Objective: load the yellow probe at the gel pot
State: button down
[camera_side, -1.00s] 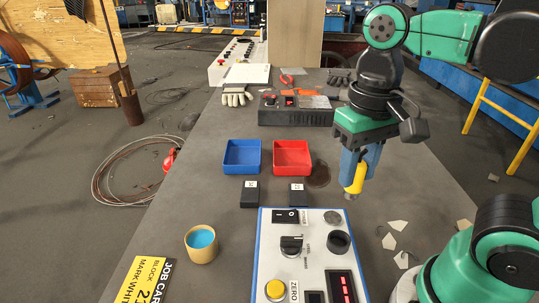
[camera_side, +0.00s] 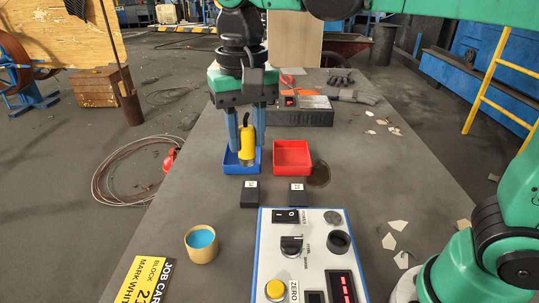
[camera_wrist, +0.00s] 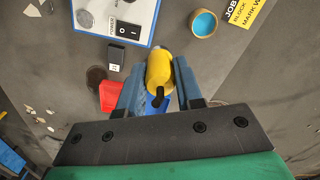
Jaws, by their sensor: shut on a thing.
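My gripper (camera_side: 246,135) is shut on the yellow probe (camera_side: 247,142), which hangs upright between the two blue fingers. In the side view the probe appears in front of the blue tray (camera_side: 230,167); its height above the tray is hard to tell. The wrist view also shows the probe (camera_wrist: 159,70) between the fingers, with a black cable end toward my palm. The gel pot (camera_side: 201,246), a tan cup with blue gel, stands at the front left of the bench, apart from the gripper. It also shows in the wrist view (camera_wrist: 204,23).
A red tray (camera_side: 292,158) is right of the blue one. Two small black blocks (camera_side: 250,194) lie in front of the trays. A control panel (camera_side: 310,250) stands right of the pot, and a yellow job card (camera_side: 140,280) lies at front left. White shards are on the right.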

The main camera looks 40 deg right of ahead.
jog(key=shift+w+a+f, duration=0.8)
jog(key=shift+a+f, duration=0.45)
jog(key=shift+f, duration=1.15)
jog(key=shift+w+a+f, duration=0.8)
jog(key=shift+a+f, duration=0.5)
jog(key=shift+f, duration=1.1)
jog(key=shift+w+a+f, duration=0.8)
jog(key=shift+a+f, duration=0.45)
jog(key=shift+f, duration=1.15)
jog(key=shift+f, duration=0.6)
notch_tip(320, 180, up, 7)
